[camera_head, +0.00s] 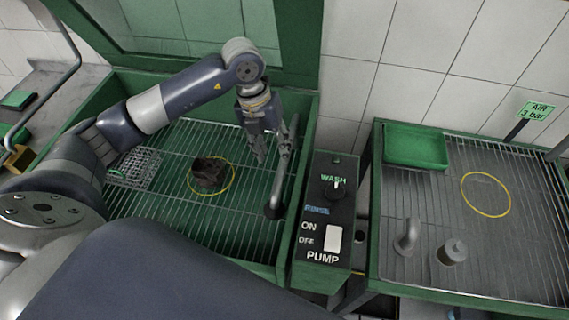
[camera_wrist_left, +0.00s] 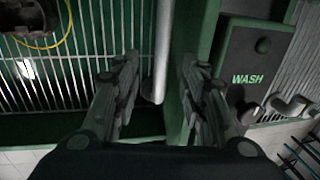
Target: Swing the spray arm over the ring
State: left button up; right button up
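The spray arm (camera_head: 280,180) is a grey pipe at the right side of the green wash basin, rising from a dark round base on the grate. It runs alongside the basin's right wall, to the right of the yellow ring (camera_head: 235,177). A dark, rough part lies inside this ring. My left gripper (camera_head: 271,158) points down beside the pipe, its fingers apart. In the left wrist view the spray arm (camera_wrist_left: 162,50) shows between the two open fingers (camera_wrist_left: 158,68); contact cannot be told. The ring (camera_wrist_left: 44,46) is at the upper left there. My right gripper is out of view.
A wash control box (camera_head: 322,225) with a knob and pump switch stands just right of the basin. A wire basket (camera_head: 135,167) sits at the basin's left. The right-hand bench holds a green tray (camera_head: 416,146), another yellow ring (camera_head: 510,199) and small metal parts.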

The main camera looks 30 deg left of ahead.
aim_at(281, 169)
pick_arm(q)
jog(key=f, duration=0.2)
jog(key=d+f, duration=0.1)
jog(key=f, duration=0.1)
jog(key=f+p, duration=0.1)
jog(key=shift+w+d+f, duration=0.2)
jog(key=shift+d+f, duration=0.1)
jog(key=shift+f, duration=0.8)
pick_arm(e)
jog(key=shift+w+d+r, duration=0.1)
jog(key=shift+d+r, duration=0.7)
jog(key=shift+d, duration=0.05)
